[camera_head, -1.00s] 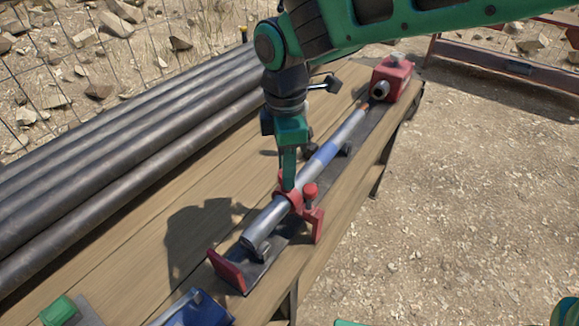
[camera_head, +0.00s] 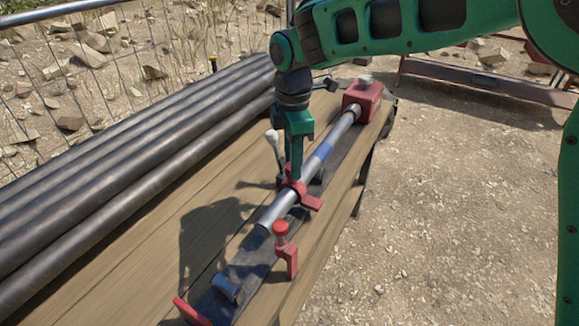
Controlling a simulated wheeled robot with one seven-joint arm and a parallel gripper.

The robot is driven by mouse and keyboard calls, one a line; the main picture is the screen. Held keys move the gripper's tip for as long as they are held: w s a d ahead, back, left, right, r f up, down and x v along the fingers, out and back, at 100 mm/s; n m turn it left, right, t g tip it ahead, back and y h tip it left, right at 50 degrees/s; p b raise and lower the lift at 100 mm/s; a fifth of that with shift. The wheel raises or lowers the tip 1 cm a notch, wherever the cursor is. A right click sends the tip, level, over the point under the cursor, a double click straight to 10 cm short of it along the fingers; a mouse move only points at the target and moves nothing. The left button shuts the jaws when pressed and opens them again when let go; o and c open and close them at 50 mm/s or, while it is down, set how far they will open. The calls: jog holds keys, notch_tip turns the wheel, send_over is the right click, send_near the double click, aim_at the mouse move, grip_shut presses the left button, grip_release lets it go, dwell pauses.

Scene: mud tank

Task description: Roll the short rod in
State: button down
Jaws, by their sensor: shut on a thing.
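The short rod (camera_head: 280,207) is a grey metal tube with a blue band. It lies along a dark rail on the wooden bench, and its far end meets the front of the red block (camera_head: 362,97). My gripper (camera_head: 293,178) reaches down onto the rod's near half and is shut on it. Red pieces (camera_head: 311,202) show around the rod at the fingertips; whether they are a collar or part of my gripper I cannot tell. The fingertips' contact is partly hidden. The rod's near end lies just behind a red-knobbed post (camera_head: 283,240).
The dark rail (camera_head: 252,265) runs on toward me, with a small grey roller (camera_head: 227,288) and a red end stop (camera_head: 190,312) on it. Several long dark pipes (camera_head: 110,155) lie along the left. A wire fence stands behind; gravel is clear at right.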

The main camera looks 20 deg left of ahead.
jog(key=shift+w+r, duration=0.2)
jog(key=shift+w, duration=0.3)
jog(key=c, duration=1.4)
grip_release()
jog(key=shift+o, duration=0.2)
jog(key=shift+s+f, duration=0.1)
notch_tip(320, 180, up, 11)
jog(key=shift+d+f, duration=0.1)
jog(key=shift+d, duration=0.05)
